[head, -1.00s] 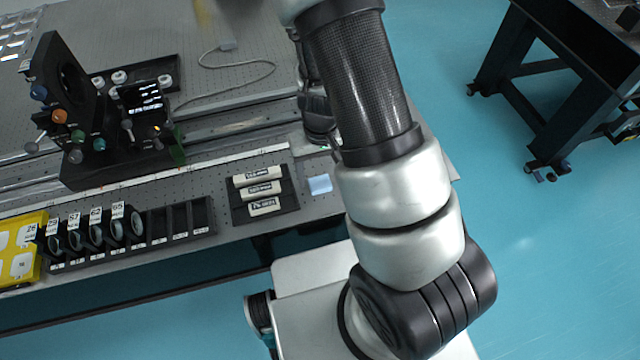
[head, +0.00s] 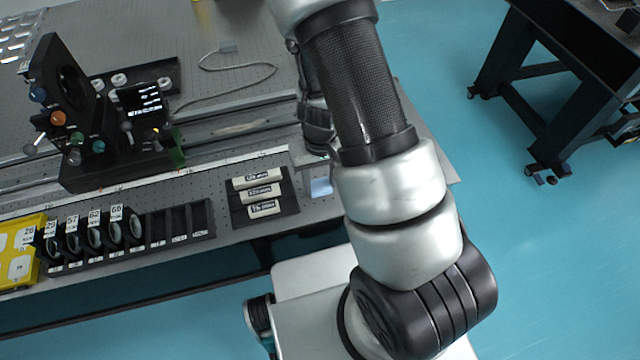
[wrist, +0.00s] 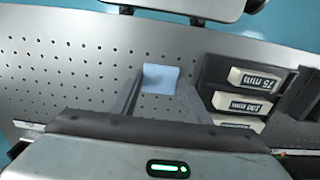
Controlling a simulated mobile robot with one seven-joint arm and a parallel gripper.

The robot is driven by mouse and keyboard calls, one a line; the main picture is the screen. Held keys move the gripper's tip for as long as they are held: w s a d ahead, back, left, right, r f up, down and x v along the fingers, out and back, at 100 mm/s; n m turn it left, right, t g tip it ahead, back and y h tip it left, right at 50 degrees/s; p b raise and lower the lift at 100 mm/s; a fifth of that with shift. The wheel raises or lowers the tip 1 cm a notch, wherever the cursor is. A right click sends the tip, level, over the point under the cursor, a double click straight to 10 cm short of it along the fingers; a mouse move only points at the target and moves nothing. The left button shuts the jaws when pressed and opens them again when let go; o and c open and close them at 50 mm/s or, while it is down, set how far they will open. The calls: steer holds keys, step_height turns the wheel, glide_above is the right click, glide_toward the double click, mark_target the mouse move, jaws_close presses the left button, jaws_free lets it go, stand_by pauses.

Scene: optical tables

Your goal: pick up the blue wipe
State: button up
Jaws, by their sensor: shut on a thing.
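The blue wipe (wrist: 160,78) is a small light-blue square in the wrist view, between the fingertips of my gripper (wrist: 158,92). The gripper's two fingers reach down to the wipe's left and right sides and are shut on it. In the head view the wipe (head: 321,187) shows near the front edge of the table, just right of the black holder. My gripper is partly hidden behind my arm there. I cannot tell whether the wipe is clear of the table surface.
The black holder (head: 237,212) with white labelled blocks lies close beside the wipe. A rack of round optics (head: 160,250) and a yellow box (head: 40,222) stand further left. A black mount assembly (head: 75,130) stands behind them. The perforated table (wrist: 60,65) is bare on the wipe's other side.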

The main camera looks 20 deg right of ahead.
mark_target(320, 185)
step_height(320, 185, up, 10)
steer(key=p, duration=0.2)
